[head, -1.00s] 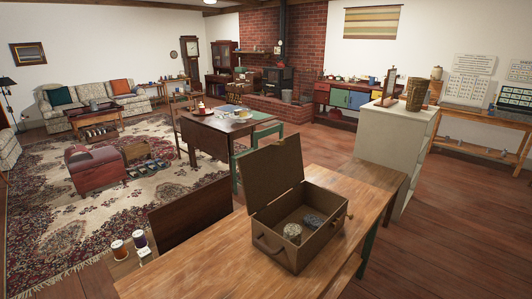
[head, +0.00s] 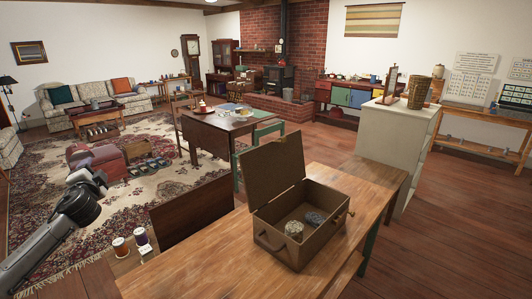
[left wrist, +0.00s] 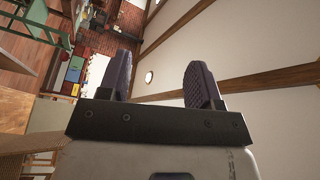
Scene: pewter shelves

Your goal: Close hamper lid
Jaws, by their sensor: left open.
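Inside lie a pale round item (head: 294,229) and a dark bluish item (head: 314,218). My left gripper (head: 90,172) is in the air at the left, well apart from the hamper and the lid. In the left wrist view its two dark fingers (left wrist: 160,78) are spread with nothing between them. My right gripper is not in view.
The wooden table (head: 190,262) is bare to the left of the hamper. Two spools (head: 130,243) stand beyond its left end, near a dark brown panel (head: 192,217). A pale cabinet (head: 395,150) stands behind the table's right end. A dining table (head: 210,133) is farther back.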

